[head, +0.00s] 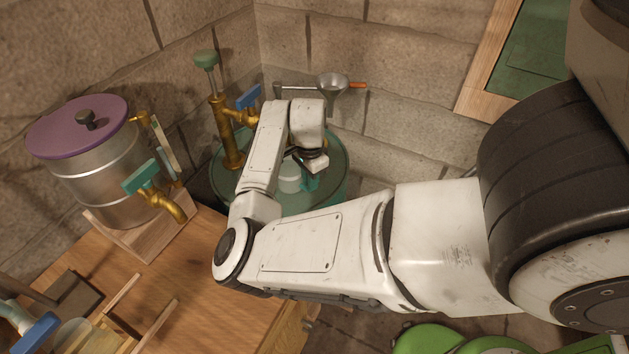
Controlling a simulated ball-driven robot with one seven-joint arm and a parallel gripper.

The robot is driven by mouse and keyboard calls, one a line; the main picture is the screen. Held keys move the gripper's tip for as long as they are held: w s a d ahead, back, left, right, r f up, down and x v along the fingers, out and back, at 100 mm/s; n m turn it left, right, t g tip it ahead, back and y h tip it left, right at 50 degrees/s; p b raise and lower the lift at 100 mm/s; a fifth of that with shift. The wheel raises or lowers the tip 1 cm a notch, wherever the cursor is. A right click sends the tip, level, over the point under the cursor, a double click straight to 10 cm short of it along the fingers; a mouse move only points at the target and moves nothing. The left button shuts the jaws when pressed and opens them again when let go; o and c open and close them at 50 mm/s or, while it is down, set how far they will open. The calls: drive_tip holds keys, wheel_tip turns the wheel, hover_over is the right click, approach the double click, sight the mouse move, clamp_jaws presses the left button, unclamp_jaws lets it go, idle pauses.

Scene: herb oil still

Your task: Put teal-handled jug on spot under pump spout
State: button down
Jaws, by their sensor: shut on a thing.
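The teal-handled jug (290,181) is a small pale vessel at the green drum top, with its teal handle on the right side. My gripper (309,171) is shut on the jug at its handle, from above; the fingertips are partly hidden by my wrist. The brass pump (228,132) with a green knob and a blue lever stands at the back left of the drum, left of the jug. My forearm covers the end of its spout and the spot under it. I cannot tell whether the jug touches the drum top.
The green drum top (335,185) is partly covered by my arm. A metal pot (98,180) with a purple lid and brass tap stands on the wooden bench (205,275) at left. A funnel (333,86) hangs on the wall behind. Green objects (425,338) lie low at front right.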

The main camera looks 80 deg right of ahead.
drive_tip(key=shift+f, duration=0.2)
drive_tip(key=c, duration=1.1)
unclamp_jaws()
drive_tip(key=shift+o, duration=0.2)
wheel_tip(320, 180, up, 11)
drive_tip(key=shift+f, duration=0.1)
drive_tip(key=shift+s, duration=0.1)
